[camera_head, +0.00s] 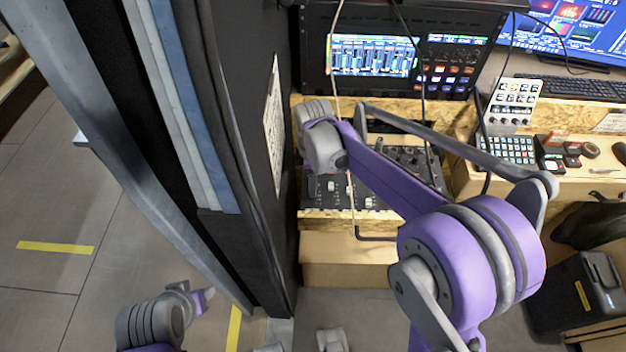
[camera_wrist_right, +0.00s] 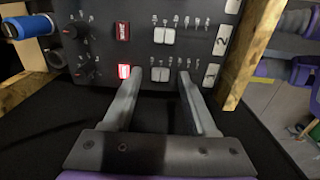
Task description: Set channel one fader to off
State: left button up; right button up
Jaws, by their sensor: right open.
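The black mixer panel (camera_head: 320,190) lies on the wooden desk, partly hidden behind my right arm. Only part of my left arm shows, lower left.
A rack with a lit screen (camera_head: 372,56) stands behind the mixer. A dark van wall (camera_head: 262,150) rises close on the left. Thin cables hang in front of the rack. A keypad panel (camera_head: 514,102) and small button boxes sit right. Wooden rails flank the panel.

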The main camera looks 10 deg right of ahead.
grip_shut()
dwell(0.3)
dwell(1.2)
